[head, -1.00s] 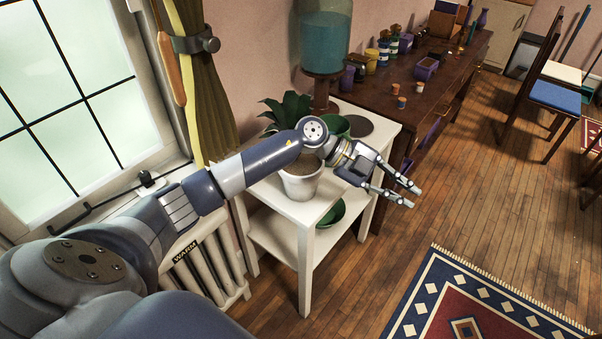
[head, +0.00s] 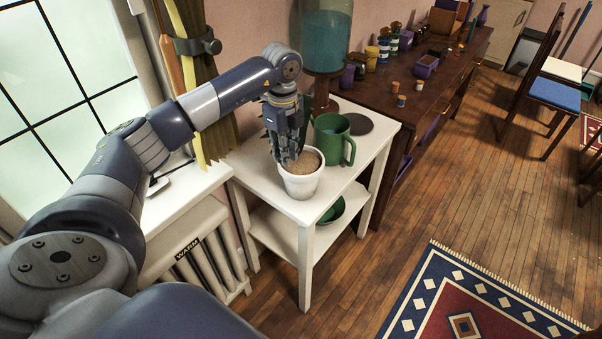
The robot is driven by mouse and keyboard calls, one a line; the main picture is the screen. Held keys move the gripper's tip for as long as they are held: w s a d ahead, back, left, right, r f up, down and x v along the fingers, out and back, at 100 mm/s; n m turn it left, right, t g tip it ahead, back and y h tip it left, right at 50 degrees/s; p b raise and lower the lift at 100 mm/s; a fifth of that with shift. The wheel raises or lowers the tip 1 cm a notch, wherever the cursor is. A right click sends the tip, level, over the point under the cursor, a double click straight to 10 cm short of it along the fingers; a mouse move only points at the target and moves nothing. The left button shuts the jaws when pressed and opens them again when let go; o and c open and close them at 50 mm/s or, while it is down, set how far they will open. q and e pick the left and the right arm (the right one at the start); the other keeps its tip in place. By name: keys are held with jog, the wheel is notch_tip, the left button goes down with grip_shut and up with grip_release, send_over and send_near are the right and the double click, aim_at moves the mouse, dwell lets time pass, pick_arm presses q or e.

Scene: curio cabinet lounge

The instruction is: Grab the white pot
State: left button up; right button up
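The white pot (head: 302,187), filled with brown soil, stands upright near the front corner of the white side table (head: 299,211). My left gripper (head: 287,160) points down at the pot's back left rim, with its fingertips at or just above the soil edge. The fingers overlap in this view, so I cannot tell how far apart they are or whether they touch the pot. My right gripper is not in view.
A green mug (head: 331,139) stands close behind the pot, beside a dark round disc (head: 352,124). A large teal-filled jar (head: 324,42) stands behind them. A green bowl (head: 333,210) sits on the lower shelf. The wooden floor (head: 450,190) to the right is clear.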

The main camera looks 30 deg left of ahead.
aim_at(287, 172)
pick_arm(q)
jog(key=f, duration=0.1)
jog(key=f+p, duration=0.2)
jog(key=f, duration=0.1)
jog(key=shift+s+d+f, duration=0.1)
jog(key=shift+s+d, duration=0.1)
jog(key=shift+s, duration=0.05)
jog(key=shift+f, duration=0.6)
grip_shut()
jog(key=shift+w+r, duration=0.1)
jog(key=shift+w, duration=0.05)
